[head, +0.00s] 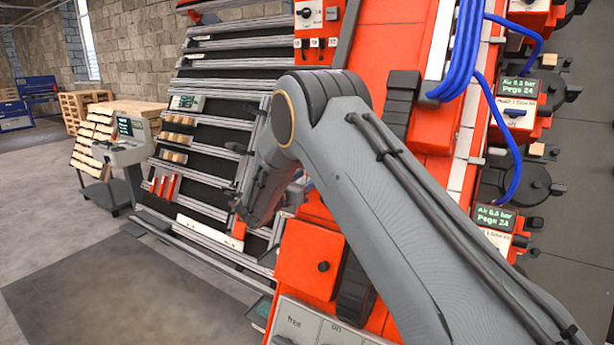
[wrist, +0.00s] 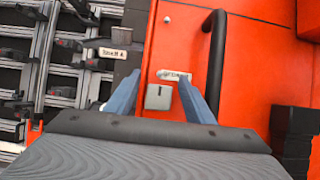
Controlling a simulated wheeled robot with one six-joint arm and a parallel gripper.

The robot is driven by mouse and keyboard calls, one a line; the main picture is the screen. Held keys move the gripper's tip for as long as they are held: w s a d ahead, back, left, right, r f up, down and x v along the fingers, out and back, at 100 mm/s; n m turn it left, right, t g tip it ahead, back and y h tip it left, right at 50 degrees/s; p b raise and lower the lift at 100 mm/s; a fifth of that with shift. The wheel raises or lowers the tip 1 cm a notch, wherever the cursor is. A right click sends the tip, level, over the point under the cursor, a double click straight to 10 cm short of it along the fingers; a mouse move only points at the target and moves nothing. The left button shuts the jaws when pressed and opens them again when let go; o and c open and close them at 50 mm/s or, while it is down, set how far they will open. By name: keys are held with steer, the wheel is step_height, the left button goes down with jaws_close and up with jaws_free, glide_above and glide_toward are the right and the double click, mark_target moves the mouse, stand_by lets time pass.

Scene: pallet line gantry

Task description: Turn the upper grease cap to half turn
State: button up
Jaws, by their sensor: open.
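In the wrist view my gripper (wrist: 159,77) is open, its two blue-grey fingers pointing at a red panel (wrist: 260,65). Nothing is held between them. A small square grey fitting (wrist: 158,97) with a short dark mark shows on the panel between the fingers. A pale label (wrist: 173,75), too blurred to read, is just above it. I cannot tell whether this fitting is the upper grease cap, and no other cap is clear. The gap from the fingers to the panel cannot be judged. In the head view my arm hides much of the red machine, and the fingertips are not clear.
A black bar handle (wrist: 216,55) stands off the panel right of the fingers. Rails and dark fittings (wrist: 70,60) are at left. In the head view a slanted rack (head: 205,125) stands beside the machine, with a cart (head: 112,190) further left. Floor (head: 80,225) at left is open.

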steer(key=shift+w+d, duration=0.1)
steer(key=c, duration=1)
steer(key=shift+c, duration=0.2)
